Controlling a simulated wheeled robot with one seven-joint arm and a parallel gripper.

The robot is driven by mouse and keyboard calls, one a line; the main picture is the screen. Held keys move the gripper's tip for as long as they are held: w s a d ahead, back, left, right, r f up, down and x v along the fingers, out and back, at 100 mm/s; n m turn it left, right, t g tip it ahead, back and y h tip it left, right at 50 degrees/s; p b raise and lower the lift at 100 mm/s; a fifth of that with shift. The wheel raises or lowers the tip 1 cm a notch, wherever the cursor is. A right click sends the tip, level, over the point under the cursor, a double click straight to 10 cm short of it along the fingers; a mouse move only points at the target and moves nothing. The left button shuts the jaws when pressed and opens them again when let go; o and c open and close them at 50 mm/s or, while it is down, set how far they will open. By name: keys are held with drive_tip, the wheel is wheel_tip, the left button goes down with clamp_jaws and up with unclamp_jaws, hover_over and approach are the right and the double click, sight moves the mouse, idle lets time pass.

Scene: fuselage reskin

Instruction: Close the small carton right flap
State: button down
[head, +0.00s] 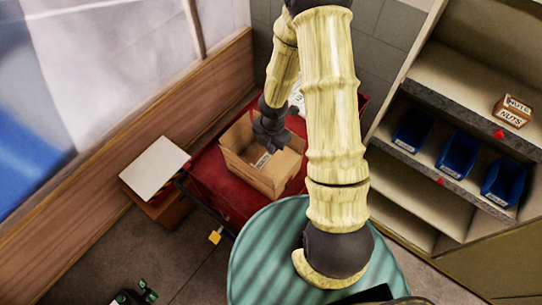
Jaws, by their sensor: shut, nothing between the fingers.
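The small carton (247,174) is a brown cardboard box standing on a red surface (207,172) near the middle of the head view. Its top looks at least partly open, and a pale label shows inside. My gripper (268,143) is dark and hangs down over the carton's opening, near its back right side. It is shut and empty. My arm hides part of the carton's right side, so I cannot tell how the right flap stands.
A shelf unit at right holds several blue bins (458,158) and a small box marked NUTS (513,111). A white-topped box (155,164) stands left of the red surface. A wooden wall ledge (150,110) runs along the left.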

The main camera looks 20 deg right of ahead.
sight(271, 160)
wheel_tip(271, 160, down, 6)
drive_tip(key=b, duration=0.2)
drive_tip(key=shift+w+r+b, duration=0.1)
drive_tip(key=shift+r+b, duration=0.05)
drive_tip(key=shift+b, duration=0.15)
drive_tip(key=shift+a+f+b, duration=0.1)
drive_tip(key=shift+f+b, duration=0.3)
drive_tip(key=shift+f, duration=0.1)
drive_tip(key=shift+s+f, duration=0.2)
drive_tip(key=shift+s, duration=0.1)
drive_tip(key=shift+w+r+p, duration=0.25)
drive_tip(key=shift+r+p, duration=0.45)
drive_tip(key=shift+r, duration=0.1)
drive_tip(key=shift+w, duration=0.1)
